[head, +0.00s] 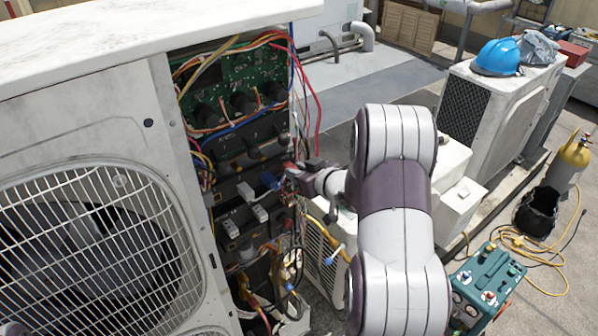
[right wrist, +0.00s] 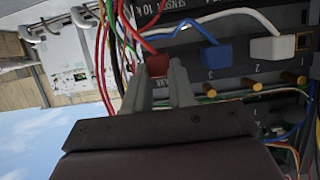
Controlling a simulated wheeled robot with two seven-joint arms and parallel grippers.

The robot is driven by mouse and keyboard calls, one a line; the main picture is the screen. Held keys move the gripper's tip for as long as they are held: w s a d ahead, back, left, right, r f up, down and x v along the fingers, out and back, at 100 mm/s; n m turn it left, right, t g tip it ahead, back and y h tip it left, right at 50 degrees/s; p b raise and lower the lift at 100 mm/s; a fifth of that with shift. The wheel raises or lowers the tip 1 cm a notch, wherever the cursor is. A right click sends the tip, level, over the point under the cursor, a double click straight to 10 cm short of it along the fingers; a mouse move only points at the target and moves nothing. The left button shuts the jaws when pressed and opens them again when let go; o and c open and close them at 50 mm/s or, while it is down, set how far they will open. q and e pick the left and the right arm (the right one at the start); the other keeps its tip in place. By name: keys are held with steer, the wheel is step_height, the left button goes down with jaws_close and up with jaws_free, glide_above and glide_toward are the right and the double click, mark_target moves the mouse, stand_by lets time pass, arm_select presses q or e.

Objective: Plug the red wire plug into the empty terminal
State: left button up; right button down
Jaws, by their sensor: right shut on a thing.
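The red wire plug (right wrist: 157,65) is between the fingers of my right gripper (right wrist: 160,88), which is shut on it. A red wire runs up from the plug in the right wrist view. In the head view the right gripper (head: 296,175) is at the right edge of the open condenser's terminal panel. The red plug is in line with a blue plug (right wrist: 217,50) and a white plug (right wrist: 272,47) on the terminal strip. The fingers hide the terminal behind the red plug, so I cannot tell whether it is seated. My left gripper does not show.
The open condenser (head: 160,110) holds a green circuit board (head: 235,80) and many loose wires. Red wires (head: 313,90) hang at the panel's right edge, close to my right gripper.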

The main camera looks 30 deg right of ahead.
steer(key=shift+s, duration=0.1)
stand_by(0.3)
steer(key=shift+s+d+p, duration=0.2)
steer(key=shift+s+p, duration=0.2)
steer(key=shift+s, duration=1.5)
steer(key=shift+s+d+p, duration=0.1)
steer(key=shift+s+p, duration=0.4)
steer(key=shift+s, duration=1.5)
steer(key=c, duration=1.5)
jaws_free()
steer(key=shift+c, duration=0.2)
jaws_close()
